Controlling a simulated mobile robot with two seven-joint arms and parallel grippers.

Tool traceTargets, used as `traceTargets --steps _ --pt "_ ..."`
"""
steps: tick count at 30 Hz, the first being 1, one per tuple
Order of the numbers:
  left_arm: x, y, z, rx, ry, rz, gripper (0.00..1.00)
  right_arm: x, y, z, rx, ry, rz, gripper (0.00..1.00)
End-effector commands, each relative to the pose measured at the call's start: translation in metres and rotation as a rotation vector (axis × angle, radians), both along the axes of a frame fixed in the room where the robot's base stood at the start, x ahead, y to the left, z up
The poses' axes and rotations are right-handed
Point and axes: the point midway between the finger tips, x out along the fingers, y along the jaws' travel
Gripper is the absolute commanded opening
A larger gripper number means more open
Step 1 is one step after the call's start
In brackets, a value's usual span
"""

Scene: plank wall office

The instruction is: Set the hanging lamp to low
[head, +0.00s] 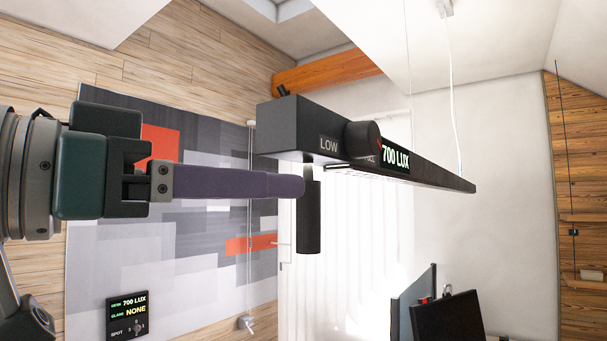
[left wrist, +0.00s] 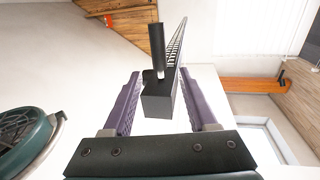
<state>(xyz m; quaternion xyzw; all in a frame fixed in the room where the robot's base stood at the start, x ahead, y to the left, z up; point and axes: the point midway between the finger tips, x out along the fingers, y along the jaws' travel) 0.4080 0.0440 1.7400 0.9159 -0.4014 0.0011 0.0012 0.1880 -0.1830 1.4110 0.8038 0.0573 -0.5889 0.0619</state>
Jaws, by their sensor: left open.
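The hanging lamp (head: 440,172) is a long dark bar hung on thin wires. A second label is partly hidden by the knob. A black cylinder (head: 309,220) hangs below the near end; it also shows in the left wrist view (left wrist: 156,42). My left gripper (head: 300,186) is open, its purple fingers at the cylinder's height. In the left wrist view the lamp's end box (left wrist: 158,104) appears between the fingers, without visible contact.
A wall panel (head: 130,315) reads DESK 700 LUX and GLARE NONE, with a SPOT dial. Dark monitors (head: 447,318) stand low at right. A wooden beam (head: 325,72) is behind the lamp. Open air surrounds the bar's right side.

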Motion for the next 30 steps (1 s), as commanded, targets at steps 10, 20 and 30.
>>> traceTargets --steps 10,20,30 --pt "0.039 -0.042 0.004 0.0 0.003 0.001 0.58 0.0 0.0 0.043 -0.001 0.0 0.001 0.5" --pt "0.045 -0.048 -0.001 0.003 0.001 0.002 0.58 0.002 0.0 0.046 0.0 -0.005 0.001 0.5" --pt "0.045 -0.048 -0.001 0.003 0.001 0.002 0.3 0.002 0.0 0.046 -0.001 -0.006 0.001 0.5"
